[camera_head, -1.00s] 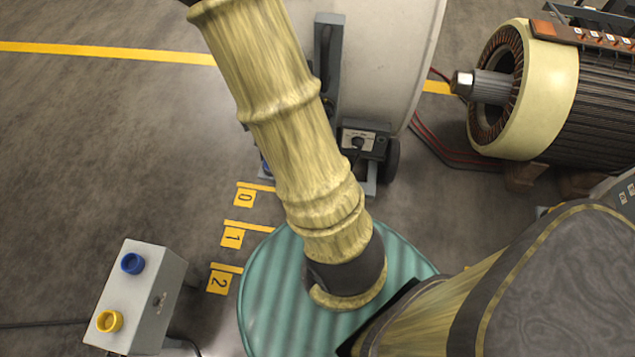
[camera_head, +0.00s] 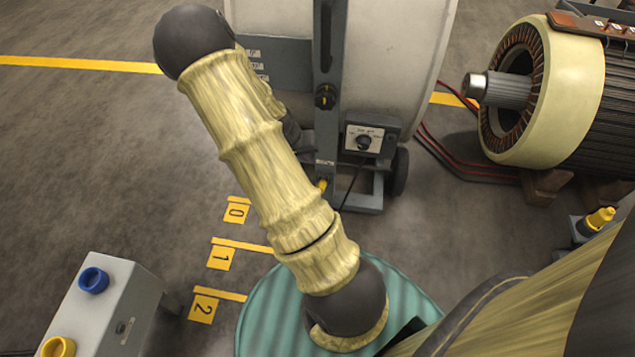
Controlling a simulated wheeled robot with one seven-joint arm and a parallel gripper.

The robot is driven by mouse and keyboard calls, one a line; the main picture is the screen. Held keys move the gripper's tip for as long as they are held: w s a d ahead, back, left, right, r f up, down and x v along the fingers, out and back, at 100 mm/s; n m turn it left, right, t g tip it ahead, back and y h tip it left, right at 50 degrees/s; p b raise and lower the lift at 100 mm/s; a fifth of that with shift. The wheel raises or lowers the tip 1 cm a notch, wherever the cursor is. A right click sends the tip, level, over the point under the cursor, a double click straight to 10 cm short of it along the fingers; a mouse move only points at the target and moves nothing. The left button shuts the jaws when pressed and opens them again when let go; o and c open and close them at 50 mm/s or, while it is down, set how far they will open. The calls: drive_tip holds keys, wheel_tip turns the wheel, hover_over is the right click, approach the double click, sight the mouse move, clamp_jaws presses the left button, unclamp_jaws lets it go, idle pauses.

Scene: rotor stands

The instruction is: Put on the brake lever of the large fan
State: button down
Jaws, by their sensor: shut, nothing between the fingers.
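The large fan (camera_head: 400,60), a pale drum on a grey wheeled frame, stands at the top centre. Its control box (camera_head: 365,139) with a dial faces me, beside a dark wheel (camera_head: 398,172). A small yellow piece (camera_head: 322,185) shows low on the frame, just right of my arm. It may be the brake lever, but I cannot tell its position. My arm bends at a dark joint at the upper left and runs back down behind its own yellowish link towards the frame. My gripper's fingers are hidden behind the arm, so no contact with the fan shows.
A large motor (camera_head: 550,95) rests on blocks at the right, with red and dark cables (camera_head: 450,150) on the floor. A yellow-topped piece (camera_head: 600,219) stands below it. A grey button box (camera_head: 110,305) is at lower left. Floor marks 0, 1 and 2 (camera_head: 221,257) lie left of my arm.

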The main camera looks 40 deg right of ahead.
drive_tip(key=b, duration=0.5)
hover_over(321, 183)
drive_tip(key=w+a, duration=0.1)
drive_tip(key=w, duration=0.1)
wheel_tip(321, 183, down, 9)
drive_tip(key=f, duration=0.1)
drive_tip(key=s+f+b, duration=0.1)
drive_tip(key=f+b, duration=0.1)
drive_tip(key=shift+s+a, duration=0.25)
drive_tip(key=shift+s, duration=0.1)
drive_tip(key=shift+s+f, duration=0.25)
drive_tip(key=shift+f, duration=0.05)
drive_tip(key=shift+a+f+b, duration=0.1)
drive_tip(key=shift+b, duration=0.25)
